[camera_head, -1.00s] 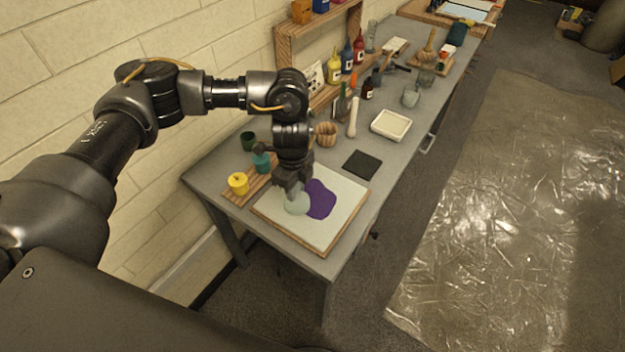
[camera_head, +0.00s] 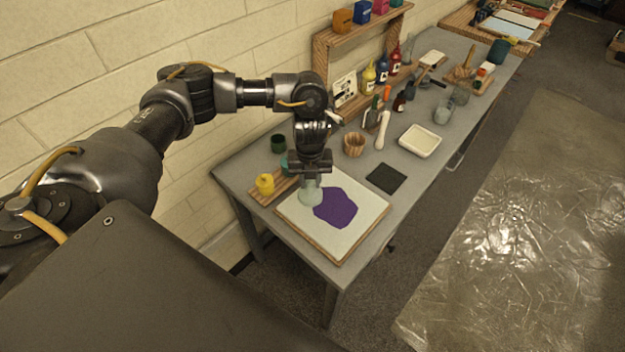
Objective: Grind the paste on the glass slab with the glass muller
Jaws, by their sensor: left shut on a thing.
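The glass slab (camera_head: 352,238) lies flat near the front end of the grey table, on a wooden-edged board. A purple patch of paste (camera_head: 336,208) is spread on its middle. The pale glass muller (camera_head: 311,194) stands on the slab at the left edge of the paste. My left gripper (camera_head: 310,178) is shut on the muller from above. Whether the muller's base touches the paste's edge is hard to tell. My right gripper is not in view.
A yellow pot (camera_head: 265,184) on a wooden strip stands left of the slab. A dark square mat (camera_head: 387,179), a white tray (camera_head: 420,141), a wooden bowl (camera_head: 354,144) and a pale pestle-like tool (camera_head: 381,130) lie behind it. Bottles and a wooden shelf line the wall.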

